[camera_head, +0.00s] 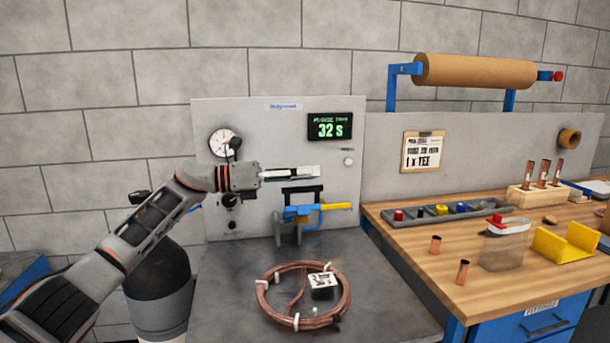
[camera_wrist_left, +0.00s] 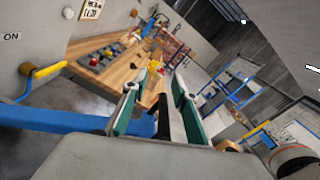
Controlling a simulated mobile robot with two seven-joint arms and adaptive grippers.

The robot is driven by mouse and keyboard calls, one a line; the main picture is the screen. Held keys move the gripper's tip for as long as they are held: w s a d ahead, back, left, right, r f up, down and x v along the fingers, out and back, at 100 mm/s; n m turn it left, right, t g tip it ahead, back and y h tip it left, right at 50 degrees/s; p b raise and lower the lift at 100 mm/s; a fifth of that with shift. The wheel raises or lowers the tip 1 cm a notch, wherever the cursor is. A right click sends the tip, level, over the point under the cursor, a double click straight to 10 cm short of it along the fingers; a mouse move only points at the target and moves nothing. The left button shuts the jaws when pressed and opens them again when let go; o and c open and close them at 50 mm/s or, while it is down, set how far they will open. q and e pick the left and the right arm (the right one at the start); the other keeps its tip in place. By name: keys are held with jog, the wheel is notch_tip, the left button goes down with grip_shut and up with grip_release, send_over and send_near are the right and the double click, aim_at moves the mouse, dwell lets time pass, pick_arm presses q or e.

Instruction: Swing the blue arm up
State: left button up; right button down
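The blue arm (camera_head: 303,211) is on a fixture at the front of the grey panel. It lies roughly level, with a yellow handle (camera_head: 338,206) at its right and a black bracket (camera_head: 304,189) above it. In the left wrist view the blue arm (camera_wrist_left: 62,118) runs across the lower left, and the yellow handle (camera_wrist_left: 48,71) shows at the left. My left gripper (camera_head: 312,172) is just above the bracket, pointing right. Its teal-padded fingers (camera_wrist_left: 156,95) are apart, with a black bar (camera_wrist_left: 163,118) showing between them; contact cannot be told. My right gripper is not in view.
A copper coil (camera_head: 262,296) lies on the grey surface below the fixture. The panel carries a gauge (camera_head: 223,141) and a display (camera_head: 330,126) reading 32 s.

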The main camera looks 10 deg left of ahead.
pick_arm(q)
jog(key=v, duration=1.2)
dwell(0.4)
